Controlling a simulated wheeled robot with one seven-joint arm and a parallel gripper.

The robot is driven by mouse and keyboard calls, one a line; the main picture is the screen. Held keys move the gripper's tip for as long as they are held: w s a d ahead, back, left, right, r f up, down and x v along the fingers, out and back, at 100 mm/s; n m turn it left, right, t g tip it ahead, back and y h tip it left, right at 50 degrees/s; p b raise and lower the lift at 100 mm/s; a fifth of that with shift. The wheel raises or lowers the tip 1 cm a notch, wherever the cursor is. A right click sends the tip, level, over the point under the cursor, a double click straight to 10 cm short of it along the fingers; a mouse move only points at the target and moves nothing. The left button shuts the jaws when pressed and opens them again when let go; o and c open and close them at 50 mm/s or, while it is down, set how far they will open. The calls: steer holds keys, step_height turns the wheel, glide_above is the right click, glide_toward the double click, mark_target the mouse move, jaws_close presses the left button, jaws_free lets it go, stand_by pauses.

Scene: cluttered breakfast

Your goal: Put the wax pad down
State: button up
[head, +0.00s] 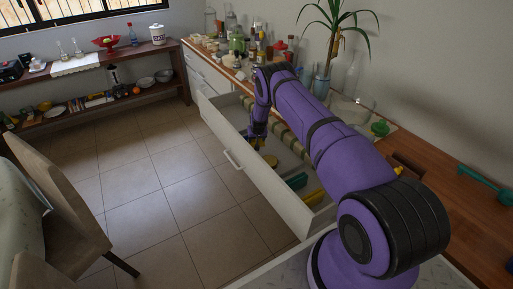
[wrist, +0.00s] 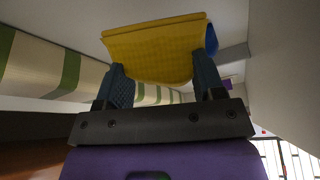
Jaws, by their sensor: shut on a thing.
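The wax pad (wrist: 152,48), a yellow slab with a textured face, is between the two fingers of my gripper (wrist: 165,85) in the wrist view. The fingers are shut on its edges. In the head view my gripper (head: 256,138) points down into the open white drawer (head: 238,160), near its left inner side. The pad cannot be made out clearly there. A blue thing (wrist: 211,40) shows just behind the pad's right edge in the wrist view; I cannot tell whether they touch.
In the drawer lie a yellowish round thing (head: 271,160), a teal thing (head: 297,181) and a yellow thing (head: 314,196).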

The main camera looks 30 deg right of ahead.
steer(key=shift+f, duration=2.85)
steer(key=o, duration=0.9)
steer(key=shift+f, duration=0.1)
